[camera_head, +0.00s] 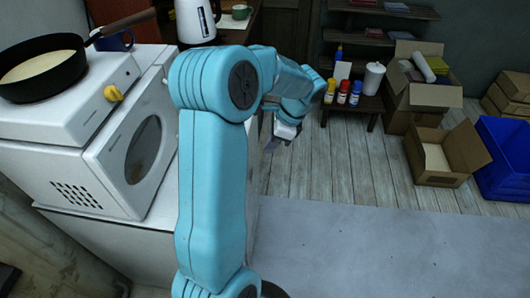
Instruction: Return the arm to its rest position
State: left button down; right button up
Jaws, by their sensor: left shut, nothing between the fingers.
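My left arm is the blue jointed arm that rises through the middle of the view, bends at the top and reaches away to the right. Its left gripper (284,137) is small, at the arm's far end, and points down over the wooden floor (325,165). It is shut, with nothing held. It is clear of the bottles and boxes. My right gripper is not in view.
A white oven unit (75,180) with a black pan (42,70) stands close on the left. Small bottles (342,92), open cardboard boxes (425,95) and a blue crate (505,155) stand at the back right. The grey floor area (400,250) in front is free.

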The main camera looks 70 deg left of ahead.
pick_arm(q)
jog(key=w+d+f+n+t+h, duration=0.15)
jog(key=w+d+f, duration=0.25)
jog(key=d+f, duration=0.5)
jog(key=w+d+f+m+t+h, duration=0.1)
jog(key=w+d+f+h, duration=0.15)
jog(key=d+f, duration=0.7)
jog(key=s+d+f+n, duration=0.2)
jog(key=d, duration=0.4)
jog(key=s+d+f+n+t+h, duration=0.1)
jog(key=s+d+f+n, duration=0.1)
jog(key=d, duration=0.5)
jog(key=s+d+f+n+t, duration=0.1)
jog(key=s+d+f+n, duration=0.1)
jog(key=d, duration=0.5)
jog(key=shift+s+f+n+h, duration=0.35)
jog(key=shift+s+f+h, duration=0.05)
jog(key=shift+s+f, duration=0.35)
